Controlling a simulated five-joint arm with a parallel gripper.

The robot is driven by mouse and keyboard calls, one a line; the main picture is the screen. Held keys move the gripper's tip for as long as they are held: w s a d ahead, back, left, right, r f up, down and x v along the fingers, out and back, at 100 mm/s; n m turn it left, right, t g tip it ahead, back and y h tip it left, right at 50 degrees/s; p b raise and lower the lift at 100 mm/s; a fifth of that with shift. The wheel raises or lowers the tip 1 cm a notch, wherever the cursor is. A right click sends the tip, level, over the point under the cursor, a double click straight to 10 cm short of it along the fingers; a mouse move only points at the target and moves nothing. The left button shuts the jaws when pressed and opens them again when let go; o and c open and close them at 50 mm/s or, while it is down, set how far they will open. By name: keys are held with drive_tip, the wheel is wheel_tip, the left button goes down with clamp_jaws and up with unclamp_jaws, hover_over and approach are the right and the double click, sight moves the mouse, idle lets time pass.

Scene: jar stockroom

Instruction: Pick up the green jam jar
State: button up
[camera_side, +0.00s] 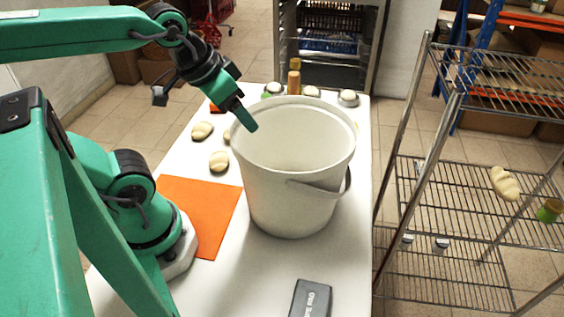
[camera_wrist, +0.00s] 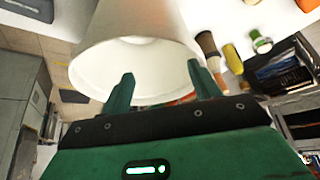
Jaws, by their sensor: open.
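A small jar with a pale lid and green side (camera_side: 273,89) stands at the far end of the white table, behind the bucket. It seems to be the green and white jar in the wrist view (camera_wrist: 261,42), at the upper right beyond the right finger. Its lower part is partly hidden in the side view. My gripper (camera_side: 250,125) is near the left rim of the white bucket (camera_side: 290,185), apart from the jar. In the wrist view my gripper (camera_wrist: 160,70) has its fingers spread, with the bucket's mouth behind them and no object held.
Two pale-lidded jars (camera_side: 311,92) (camera_side: 348,98) and brown-yellow bottles (camera_side: 294,80) stand nearby at the far end. Bread rolls (camera_side: 219,161) and an orange mat (camera_side: 200,212) lie left of the bucket. A dark box (camera_side: 311,298) lies in front. A wire rack (camera_side: 470,185) stands right.

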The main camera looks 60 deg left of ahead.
drive_tip(key=shift+r, duration=0.15)
drive_tip(key=w+a+r+n+g, duration=0.15)
drive_tip(key=w+a+r, duration=0.45)
drive_tip(key=w+r, duration=0.6)
drive_tip(key=n+g, duration=0.3)
drive_tip(key=g, duration=0.1)
hover_over(266, 96)
wheel_tip(266, 96, down, 7)
drive_tip(key=f, duration=2.2)
drive_tip(key=shift+w+a+f, duration=0.2)
drive_tip(key=shift+a+f, duration=0.1)
drive_tip(key=shift+f, duration=0.1)
drive_tip(key=shift+s+d+f, duration=0.1)
drive_tip(key=shift+f, duration=1.3)
drive_tip(key=shift+s+d+f, duration=0.1)
drive_tip(key=shift+f, duration=1.3)
drive_tip(key=shift+c, duration=0.4)
